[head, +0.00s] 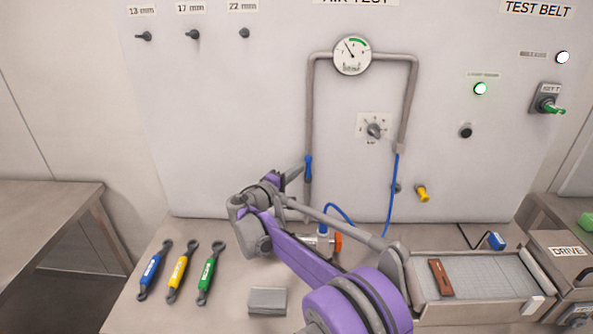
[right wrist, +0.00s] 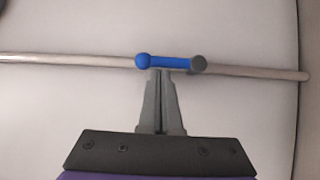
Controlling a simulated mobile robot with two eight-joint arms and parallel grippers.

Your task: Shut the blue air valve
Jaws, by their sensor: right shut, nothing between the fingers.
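The blue air valve (head: 308,168) is on the left vertical pipe of the air test panel. Its blue handle lies in line with the pipe. In the right wrist view the blue handle (right wrist: 172,62) runs along the pipe, with a round blue end and a grey round end. My right gripper (head: 299,170) is beside the handle, at its left in the head view. In the wrist view its fingers (right wrist: 159,73) are together, empty, with the tips at the handle's edge; I cannot tell whether they touch it. My left gripper is not in view.
A pressure gauge (head: 352,55) tops the pipe loop, with a dial knob (head: 374,130) below. A blue hose (head: 391,195) hangs from the right pipe. Blue, yellow and green tools (head: 178,273), a grey block (head: 267,301) and a tray (head: 480,300) are on the bench.

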